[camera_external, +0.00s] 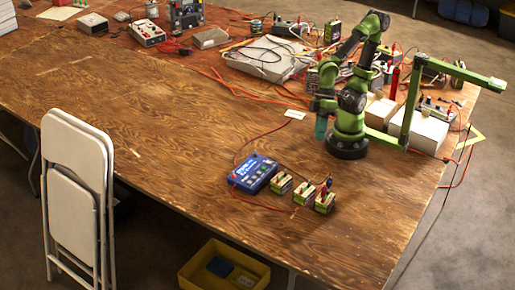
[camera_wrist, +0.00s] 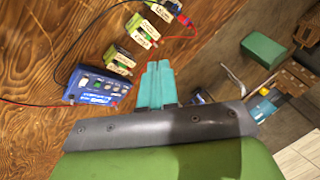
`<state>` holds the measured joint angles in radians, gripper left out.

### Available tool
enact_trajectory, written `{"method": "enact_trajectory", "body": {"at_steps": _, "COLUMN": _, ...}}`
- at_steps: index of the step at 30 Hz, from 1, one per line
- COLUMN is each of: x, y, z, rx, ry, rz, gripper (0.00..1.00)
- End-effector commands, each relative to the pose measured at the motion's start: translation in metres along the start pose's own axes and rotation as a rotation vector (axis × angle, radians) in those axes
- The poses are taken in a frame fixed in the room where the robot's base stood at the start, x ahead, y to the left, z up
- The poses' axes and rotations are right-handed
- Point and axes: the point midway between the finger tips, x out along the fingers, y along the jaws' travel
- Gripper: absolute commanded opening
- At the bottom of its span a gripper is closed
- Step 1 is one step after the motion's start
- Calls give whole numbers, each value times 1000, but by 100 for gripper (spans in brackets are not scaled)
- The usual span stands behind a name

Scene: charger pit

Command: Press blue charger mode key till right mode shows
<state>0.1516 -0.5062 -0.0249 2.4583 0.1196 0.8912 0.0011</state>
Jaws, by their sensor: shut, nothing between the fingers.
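The blue charger (camera_external: 253,173) lies on the wooden table, in front and to the left of my arm's base. It has a lit screen and several keys on its top face; the screen text is too small to read. It also shows in the wrist view (camera_wrist: 97,86), left of the fingers. My gripper (camera_external: 321,128) hangs above the table beside my arm's base, apart from the charger. In the wrist view its teal fingers (camera_wrist: 158,68) are together with nothing between them. Small battery packs (camera_external: 304,193) stand in a row right of the charger. Red and black leads run by them.
A white card (camera_external: 295,114) lies near my gripper. A large grey case (camera_external: 267,58), orange cables and instruments crowd the table's back. White boxes (camera_external: 417,129) stand right of my base. A white folding chair (camera_external: 76,190) stands at the left edge. The table's left middle is clear.

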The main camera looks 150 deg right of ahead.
Motion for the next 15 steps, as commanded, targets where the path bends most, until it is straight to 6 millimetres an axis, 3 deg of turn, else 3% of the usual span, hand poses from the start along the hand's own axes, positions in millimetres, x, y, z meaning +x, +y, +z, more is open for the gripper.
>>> {"method": "enact_trajectory", "body": {"at_steps": 3, "x": -22, "y": -10, "z": 16, "rx": -179, "ry": 73, "rz": -7, "gripper": 0}}
{"method": "enact_trajectory", "body": {"at_steps": 6, "x": -33, "y": -18, "z": 23, "rx": -247, "ry": 111, "rz": -33, "gripper": 0}}
{"method": "enact_trajectory", "body": {"at_steps": 15, "x": -40, "y": -26, "z": 28, "rx": -277, "ry": 126, "rz": -63, "gripper": 0}}
